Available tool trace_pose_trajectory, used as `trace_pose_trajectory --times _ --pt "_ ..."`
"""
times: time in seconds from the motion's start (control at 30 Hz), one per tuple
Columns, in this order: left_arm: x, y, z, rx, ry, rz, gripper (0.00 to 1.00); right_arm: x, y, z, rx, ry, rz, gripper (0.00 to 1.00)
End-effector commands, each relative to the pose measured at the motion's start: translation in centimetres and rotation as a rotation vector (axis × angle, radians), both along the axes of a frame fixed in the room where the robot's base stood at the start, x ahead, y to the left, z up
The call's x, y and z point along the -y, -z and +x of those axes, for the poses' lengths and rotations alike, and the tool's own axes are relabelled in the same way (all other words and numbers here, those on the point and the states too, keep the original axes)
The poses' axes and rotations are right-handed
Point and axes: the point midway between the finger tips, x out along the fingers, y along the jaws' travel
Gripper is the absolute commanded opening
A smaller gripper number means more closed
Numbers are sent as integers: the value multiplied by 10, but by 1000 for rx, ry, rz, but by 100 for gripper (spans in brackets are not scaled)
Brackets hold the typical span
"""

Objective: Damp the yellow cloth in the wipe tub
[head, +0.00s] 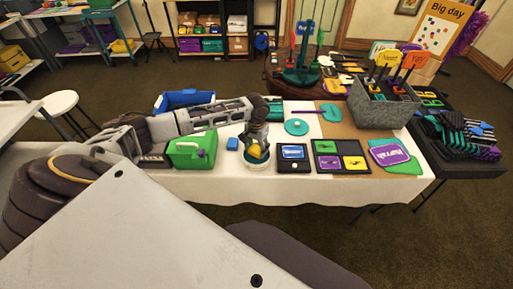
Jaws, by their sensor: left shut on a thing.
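The wipe tub (256,165) is a small round pale container near the front edge of the white-covered table (310,188). The yellow cloth (257,153) shows at the tub's mouth, bunched under my left gripper (256,145). My left gripper points down over the tub and is shut on the cloth. How deep the cloth sits in the tub is hard to tell. My right gripper is not in view.
Left of the tub are a blue block (232,143) and a green caddy (190,152). Right of it are a black framed tray (293,158) and a sectioned board (341,157). A grey bin (382,108) of signs stands further right.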

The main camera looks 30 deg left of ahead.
Motion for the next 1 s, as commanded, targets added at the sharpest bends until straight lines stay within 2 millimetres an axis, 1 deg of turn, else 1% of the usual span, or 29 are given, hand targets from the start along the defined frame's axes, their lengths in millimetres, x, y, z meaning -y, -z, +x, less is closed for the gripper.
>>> trace_pose_trajectory --times 1.0 --pt "0 7 0 0 0 0 41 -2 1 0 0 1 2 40"
